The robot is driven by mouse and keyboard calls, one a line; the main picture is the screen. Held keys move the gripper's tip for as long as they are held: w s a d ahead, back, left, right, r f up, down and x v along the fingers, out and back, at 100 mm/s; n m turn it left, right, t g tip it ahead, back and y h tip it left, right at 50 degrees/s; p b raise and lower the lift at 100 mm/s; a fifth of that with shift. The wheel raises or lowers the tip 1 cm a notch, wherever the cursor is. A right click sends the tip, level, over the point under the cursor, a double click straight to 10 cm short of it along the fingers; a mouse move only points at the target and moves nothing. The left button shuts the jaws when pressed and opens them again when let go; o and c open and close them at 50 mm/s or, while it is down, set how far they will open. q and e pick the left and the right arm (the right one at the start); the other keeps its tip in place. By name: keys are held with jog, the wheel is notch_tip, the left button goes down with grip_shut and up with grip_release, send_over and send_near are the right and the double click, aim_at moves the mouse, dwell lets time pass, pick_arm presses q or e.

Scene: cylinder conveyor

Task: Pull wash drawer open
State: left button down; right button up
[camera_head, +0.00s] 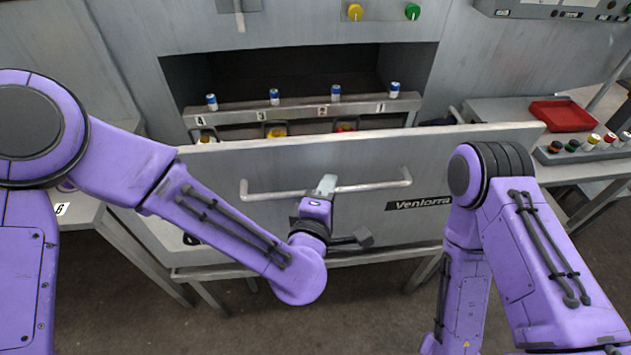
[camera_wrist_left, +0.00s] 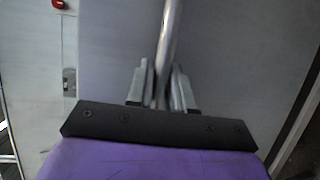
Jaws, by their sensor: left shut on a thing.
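The wash drawer has a wide grey front (camera_head: 300,165) with a "Venlorra" label at its right. Its long bar handle (camera_head: 375,186) runs across the front. My left gripper (camera_head: 327,184) is shut on the handle bar near its middle. In the left wrist view the bar (camera_wrist_left: 172,30) runs down between the two fingers of my left gripper (camera_wrist_left: 160,88), with the grey drawer front behind. The drawer front stands out before the dark recess, its inside mostly hidden. My right arm is in view at the right, but its gripper is not.
Behind the drawer front, a numbered rack (camera_head: 300,108) carries several blue-and-white cylinders below a dark recess (camera_head: 290,70). A red tray (camera_head: 563,114) and a strip of coloured caps (camera_head: 585,148) sit on the side table at right. Open floor shows below the drawer.

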pick_arm(q)
jog(key=shift+s, duration=0.25)
jog(key=c, duration=1.1)
grip_release()
jog(key=shift+w+d, duration=0.1)
jog(key=p+v, duration=0.4)
jog(key=v, duration=0.6)
jog(key=shift+s, duration=0.25)
